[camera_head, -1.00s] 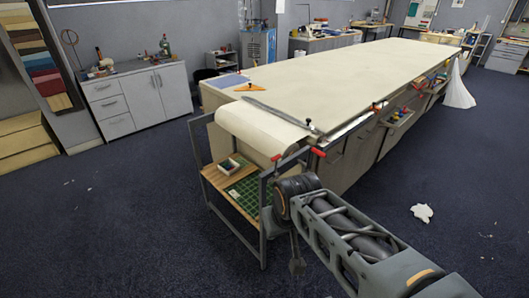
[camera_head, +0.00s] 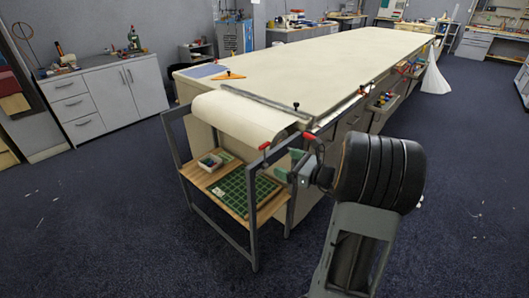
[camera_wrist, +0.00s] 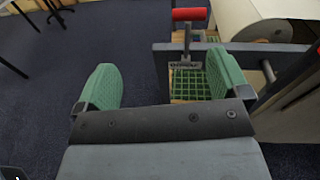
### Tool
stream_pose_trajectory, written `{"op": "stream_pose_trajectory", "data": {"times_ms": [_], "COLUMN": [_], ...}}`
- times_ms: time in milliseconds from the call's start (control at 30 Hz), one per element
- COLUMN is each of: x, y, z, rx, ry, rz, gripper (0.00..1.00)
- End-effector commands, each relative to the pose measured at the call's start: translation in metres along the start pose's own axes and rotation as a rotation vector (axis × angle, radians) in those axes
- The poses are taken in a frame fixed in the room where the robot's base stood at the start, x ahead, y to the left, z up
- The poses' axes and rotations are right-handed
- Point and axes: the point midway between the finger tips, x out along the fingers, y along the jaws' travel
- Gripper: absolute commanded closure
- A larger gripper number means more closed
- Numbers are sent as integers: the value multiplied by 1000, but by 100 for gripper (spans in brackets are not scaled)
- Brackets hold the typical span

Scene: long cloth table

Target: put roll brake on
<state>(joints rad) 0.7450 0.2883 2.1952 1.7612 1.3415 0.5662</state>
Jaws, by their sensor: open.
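The cloth roll (camera_head: 240,118) lies in a dark metal frame (camera_head: 168,150) at the near end of the table; it also shows in the wrist view (camera_wrist: 265,28). A red-handled lever (camera_head: 265,146) stands on the frame's side bar, and another red handle (camera_head: 309,135) is to its right. I cannot tell which is the roll brake. In the wrist view a red handle (camera_wrist: 189,14) sits upright on a dark stem beyond my fingers. My gripper (camera_head: 290,167) is open by the frame's right side. Its green fingers (camera_wrist: 162,80) are apart with nothing held.
The long cloth table (camera_head: 320,65) runs back from the roll. A wooden shelf (camera_head: 205,180) under the roll holds a green gridded mat (camera_head: 245,190) and a small box (camera_head: 212,162). Pulled-out drawers (camera_head: 385,100) line the table's right side. Floor on the left is clear.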

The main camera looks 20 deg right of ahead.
Motion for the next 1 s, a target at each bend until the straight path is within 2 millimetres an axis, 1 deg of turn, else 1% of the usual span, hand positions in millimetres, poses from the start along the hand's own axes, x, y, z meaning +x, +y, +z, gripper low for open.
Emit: {"op": "stream_pose_trajectory", "data": {"times_ms": [33, 100, 167, 233, 700, 833, 1000], "x": [-5, -7, -5, 2, 87, 104, 118], "y": [-11, -21, -27, -30, -39, -41, -43], "z": [-7, -9, -9, -10, -4, -3, -2], "rx": [33, 63, 77, 86, 84, 84, 84], "ry": [-21, -45, -58, -63, -63, -62, -63], "rz": [-41, -80, -99, -109, -108, -109, -110], "gripper": [6, 6, 6, 6, 6, 6, 6]}}
